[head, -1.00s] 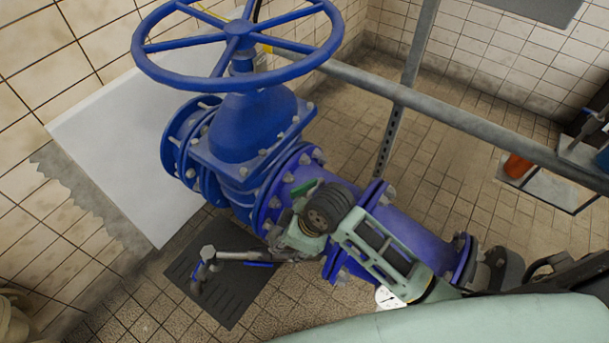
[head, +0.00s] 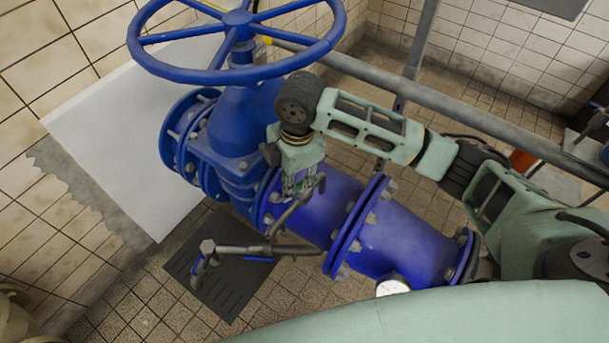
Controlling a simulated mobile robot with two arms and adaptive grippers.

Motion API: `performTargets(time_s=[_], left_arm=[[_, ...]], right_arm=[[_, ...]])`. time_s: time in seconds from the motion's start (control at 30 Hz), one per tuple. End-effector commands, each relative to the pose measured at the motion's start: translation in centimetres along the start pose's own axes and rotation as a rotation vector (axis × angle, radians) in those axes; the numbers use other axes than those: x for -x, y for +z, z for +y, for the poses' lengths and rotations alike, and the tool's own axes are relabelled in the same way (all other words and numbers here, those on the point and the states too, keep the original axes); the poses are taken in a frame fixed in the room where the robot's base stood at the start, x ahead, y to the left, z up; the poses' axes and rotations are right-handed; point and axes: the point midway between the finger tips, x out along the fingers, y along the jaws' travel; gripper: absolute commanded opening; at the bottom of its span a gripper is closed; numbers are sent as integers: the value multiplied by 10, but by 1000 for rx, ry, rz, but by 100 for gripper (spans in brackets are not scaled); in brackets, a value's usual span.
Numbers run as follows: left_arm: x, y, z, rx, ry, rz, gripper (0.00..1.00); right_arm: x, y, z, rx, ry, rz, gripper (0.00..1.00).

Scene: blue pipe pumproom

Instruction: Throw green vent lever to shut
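My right gripper (head: 293,190) points down over the big blue pipe (head: 325,212), just right of the blue valve body. Its fingers are small and dark, and I cannot tell whether they are open or shut. A thin grey vent pipe (head: 235,250) runs left from the blue pipe and bends down over a dark floor grate. It carries a small blue lever (head: 258,258). A dark rod-like piece slants up from the vent pipe to the gripper. I cannot make out the green vent lever; the gripper may hide it. My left gripper is not in view.
A large blue handwheel (head: 238,18) tops the valve and stands close to my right wrist. A grey rail (head: 450,118) crosses behind my arm. A round white gauge (head: 393,287) sits below the pipe. The dark grate (head: 215,295) lies on the tiled floor.

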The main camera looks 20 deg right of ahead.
Motion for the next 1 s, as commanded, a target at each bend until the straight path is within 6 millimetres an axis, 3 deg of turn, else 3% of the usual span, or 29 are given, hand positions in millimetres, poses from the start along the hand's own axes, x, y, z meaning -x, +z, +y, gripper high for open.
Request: performTargets(time_s=[0.1, 0.33, 0.8, 1.0], left_arm=[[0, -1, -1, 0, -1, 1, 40], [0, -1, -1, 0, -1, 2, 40], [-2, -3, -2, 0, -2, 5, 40], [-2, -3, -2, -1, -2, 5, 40]], right_arm=[[20, 26, 14, 44, -25, -48, 29], [32, 44, 21, 77, -52, -74, 29], [-33, 48, 17, 77, -53, -74, 29], [-43, 49, 17, 77, -50, -74, 29]])
